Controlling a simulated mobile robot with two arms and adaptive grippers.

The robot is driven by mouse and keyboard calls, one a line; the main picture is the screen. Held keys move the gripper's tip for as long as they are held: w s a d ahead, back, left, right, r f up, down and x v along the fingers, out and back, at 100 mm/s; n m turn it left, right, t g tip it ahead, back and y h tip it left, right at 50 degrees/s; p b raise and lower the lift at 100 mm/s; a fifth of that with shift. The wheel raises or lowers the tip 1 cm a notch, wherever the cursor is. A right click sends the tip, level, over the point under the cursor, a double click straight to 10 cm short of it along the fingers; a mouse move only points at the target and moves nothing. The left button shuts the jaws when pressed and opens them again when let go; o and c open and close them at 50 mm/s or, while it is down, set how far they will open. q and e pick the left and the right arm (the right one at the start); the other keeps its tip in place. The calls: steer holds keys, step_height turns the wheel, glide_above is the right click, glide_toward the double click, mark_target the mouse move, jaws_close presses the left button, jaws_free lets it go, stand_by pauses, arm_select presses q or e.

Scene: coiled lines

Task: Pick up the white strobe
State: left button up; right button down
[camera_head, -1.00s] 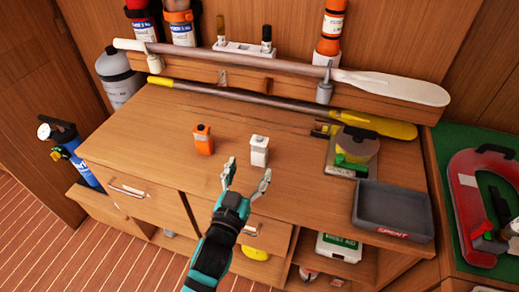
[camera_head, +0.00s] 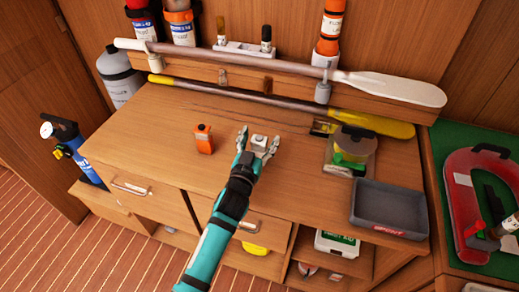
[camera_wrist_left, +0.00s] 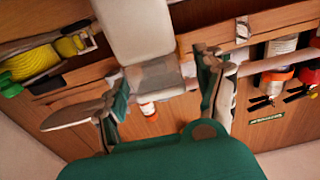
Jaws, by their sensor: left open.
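The white strobe (camera_head: 259,140) is a small white block standing on the wooden counter (camera_head: 150,125), right of the orange strobe. My left gripper (camera_head: 259,139) is open, with a finger on each side of the white strobe. In the head view the gripper hides the strobe's lower part. In the left wrist view the white strobe (camera_wrist_left: 135,28) shows large, in front of and between the spread fingers (camera_wrist_left: 160,85). I cannot tell whether a finger touches it. My right gripper is not in view.
An orange strobe (camera_head: 203,139) stands left of the gripper. A grey tray (camera_head: 390,207) marked SPENT and a clear box (camera_head: 349,152) with a yellow and green thing lie to the right. Two paddles (camera_head: 285,66) (camera_head: 270,99) run along the back.

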arm_select(q)
steer(key=shift+s, duration=0.1)
steer(key=c, duration=1.3)
steer(key=shift+c, duration=0.2)
steer(key=shift+r, duration=0.2)
